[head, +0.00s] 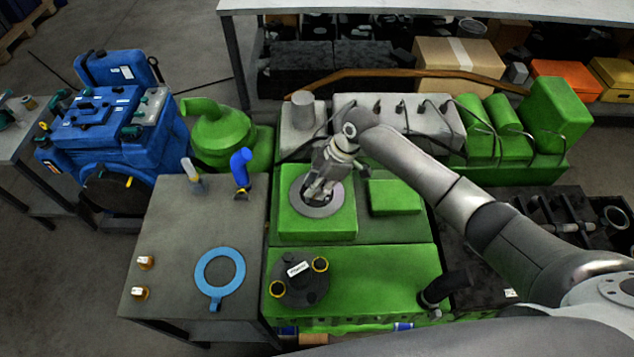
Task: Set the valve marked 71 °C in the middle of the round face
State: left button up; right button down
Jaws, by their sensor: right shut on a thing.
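My right gripper (318,190) points down over a grey round face (318,211) on top of a green block (290,225). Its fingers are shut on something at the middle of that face. The held thing is mostly hidden by the fingers, so I cannot read a marking on it or tell whether it touches the face. Two small brass pieces with white tags, one farther back (146,262) and one nearer (139,293), stand on the grey bench at the left. Their tags are too small to read. My left gripper is not in view.
The grey bench top (185,235) also holds a blue ring with a tab (220,272), a blue elbow (241,170) and a light-handled tool (191,173). A dark round cover (299,290) with a white label sits on the green engine in front. The bench's middle is clear.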

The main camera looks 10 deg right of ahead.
jog(key=c, duration=1.2)
grip_release()
jog(key=shift+f, duration=0.1)
jog(key=shift+o, duration=0.2)
jog(key=shift+r, duration=0.25)
jog(key=w+b+v, duration=0.1)
jog(key=v, duration=1)
jog(key=shift+s+d+r+b, duration=0.2)
jog(key=shift+s+r+b, duration=0.1)
jog(key=shift+s+r, duration=0.15)
jog(key=shift+s+f, duration=0.1)
